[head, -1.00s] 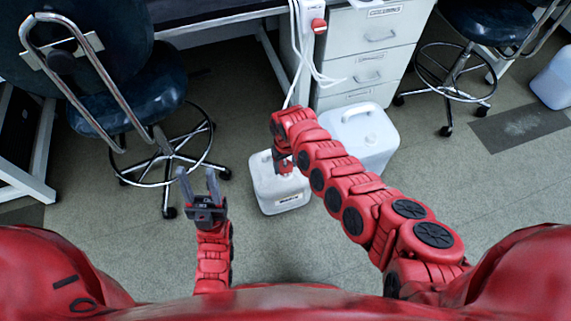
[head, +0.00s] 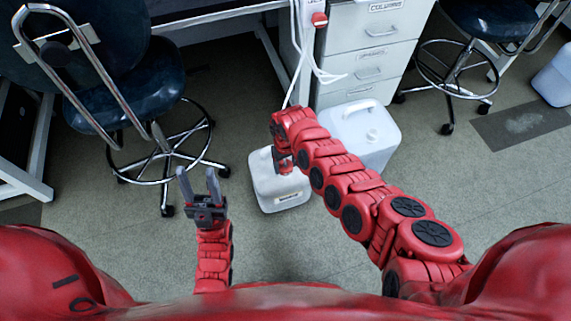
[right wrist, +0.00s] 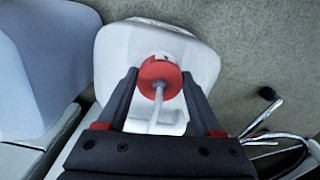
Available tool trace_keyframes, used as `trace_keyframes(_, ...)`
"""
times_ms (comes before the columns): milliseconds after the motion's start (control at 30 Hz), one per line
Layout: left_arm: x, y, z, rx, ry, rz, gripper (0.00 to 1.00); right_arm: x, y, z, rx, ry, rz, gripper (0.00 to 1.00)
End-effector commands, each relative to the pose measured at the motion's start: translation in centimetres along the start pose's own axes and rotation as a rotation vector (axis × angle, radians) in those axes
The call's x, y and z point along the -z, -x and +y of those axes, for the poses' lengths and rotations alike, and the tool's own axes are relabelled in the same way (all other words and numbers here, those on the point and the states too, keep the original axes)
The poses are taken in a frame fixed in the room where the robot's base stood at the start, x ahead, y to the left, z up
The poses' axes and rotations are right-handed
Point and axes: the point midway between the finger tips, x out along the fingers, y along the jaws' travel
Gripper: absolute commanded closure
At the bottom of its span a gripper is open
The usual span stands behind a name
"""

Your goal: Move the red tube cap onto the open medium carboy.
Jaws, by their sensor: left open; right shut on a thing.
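The red tube cap (right wrist: 160,79) shows in the right wrist view, with a pale tube rising from it. My right gripper (right wrist: 158,82) is shut on it, one dark finger at each side. The white medium carboy (head: 282,192) stands on the floor below my right gripper (head: 284,163) in the head view. It also shows in the right wrist view (right wrist: 198,62), its whitish neck right behind the cap. I cannot tell whether the cap rests on the neck or is just above it. My left gripper (head: 203,196) is open and empty, left of the carboy.
A larger white carboy (head: 374,135) stands close behind and right of the medium one. A drawer cabinet (head: 368,52) and bench are behind. A wheeled chair (head: 125,85) is at the left. Floor between the left gripper and the medium carboy is clear.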

Motion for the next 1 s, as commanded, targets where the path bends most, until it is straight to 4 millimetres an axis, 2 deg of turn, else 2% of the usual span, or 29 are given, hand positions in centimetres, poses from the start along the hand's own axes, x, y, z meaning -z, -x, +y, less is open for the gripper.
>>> trace_keyframes(467,-0.09,0.55,0.03,0.000,0.000,0.000,0.50,0.03,-0.81,-0.07,0.001,0.000,0.001,0.90)
trace_keyframes(500,-0.09,0.55,0.03,0.000,0.000,0.000,0.50,0.03,-0.81,-0.06,0.000,0.000,0.001,0.31)
trace_keyframes(600,-0.09,0.55,0.03,0.000,0.000,0.000,0.50,0.02,-0.81,-0.05,0.000,0.000,0.001,0.13)
trace_keyframes(667,-0.09,0.55,0.03,0.000,0.000,0.000,0.50,0.02,-0.82,-0.04,0.000,0.000,0.000,0.02)
trace_keyframes(700,-0.10,0.55,0.03,0.000,0.000,0.000,0.50,0.01,-0.82,-0.05,0.000,0.000,0.000,0.00)
trace_keyframes(1000,-0.09,0.55,0.03,0.000,0.000,0.000,0.50,0.01,-0.82,-0.04,0.000,0.000,0.000,0.00)
